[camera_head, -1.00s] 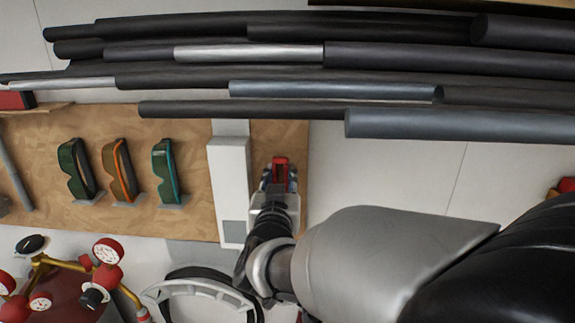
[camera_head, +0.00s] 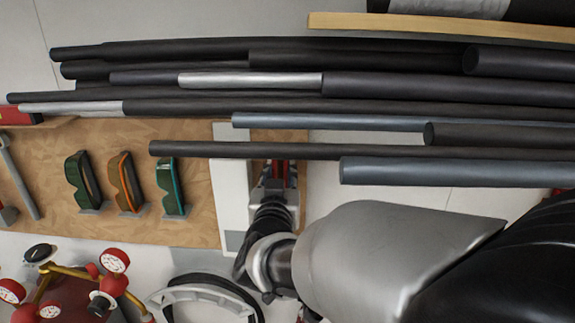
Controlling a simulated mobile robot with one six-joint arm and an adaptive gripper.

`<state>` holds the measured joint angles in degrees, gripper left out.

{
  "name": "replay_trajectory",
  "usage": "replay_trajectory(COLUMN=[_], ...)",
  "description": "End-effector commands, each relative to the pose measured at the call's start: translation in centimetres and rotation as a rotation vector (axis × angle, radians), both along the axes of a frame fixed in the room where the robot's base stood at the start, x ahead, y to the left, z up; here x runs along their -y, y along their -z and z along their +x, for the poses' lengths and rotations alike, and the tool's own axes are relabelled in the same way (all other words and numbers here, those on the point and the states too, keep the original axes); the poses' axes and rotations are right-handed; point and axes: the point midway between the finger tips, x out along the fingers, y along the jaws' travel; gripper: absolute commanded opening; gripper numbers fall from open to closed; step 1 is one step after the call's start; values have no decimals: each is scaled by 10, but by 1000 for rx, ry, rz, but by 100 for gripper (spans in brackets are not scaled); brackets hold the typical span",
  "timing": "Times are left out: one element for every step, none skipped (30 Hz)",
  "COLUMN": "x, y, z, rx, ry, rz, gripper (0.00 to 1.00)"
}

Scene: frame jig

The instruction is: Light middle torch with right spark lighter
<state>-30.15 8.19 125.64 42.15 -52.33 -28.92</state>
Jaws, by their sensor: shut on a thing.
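My gripper (camera_head: 276,186) is at the right part of the brown board, just right of a white upright panel. It is shut on a small red thing (camera_head: 279,171), of which only a part shows between the fingers. I cannot tell from this view whether it is the right spark lighter. A dark pipe passes in front of its upper end. I cannot make out the middle torch or any other spark lighter in this view.
Several dark and grey pipes (camera_head: 440,171) cross the upper view, close to my gripper. The brown board (camera_head: 40,180) holds three goggles (camera_head: 125,185). Red and brass gauge fittings (camera_head: 115,262) stand at lower left, beside a white ring-shaped part (camera_head: 200,297).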

Motion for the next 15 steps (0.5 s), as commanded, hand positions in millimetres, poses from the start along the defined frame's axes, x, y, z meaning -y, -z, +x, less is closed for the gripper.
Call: replay_trajectory(x=[0, -1, -1, -1, -1, -1, -1, -1, -1, -1, -1, -1, -1, -1, -1], y=[-1, -1, 0, 0, 0, 0, 0, 0, 0, 0, 0, 0, 0, 0, 0], z=[-3, -4, -6, -8, -10, -12, -13, -15, -17, -18, -20, -22, -23, -25, -27], rx=[1, 1, 1, 1, 0, 0, 1, 1, 1, 1, 1, 0, 0, 0, 1], ry=[-1, -1, -1, -1, -2, -2, -2, -2, -2, -1, -1, 0, 0, 0, 0], rz=[1, 1, 0, 0, 0, -1, 0, 0, 0, 1, 1, 0, 0, 0, 1], gripper=[16, 16, 16, 16, 16, 16, 16, 16, 16, 16, 16, 16, 16, 16, 16])
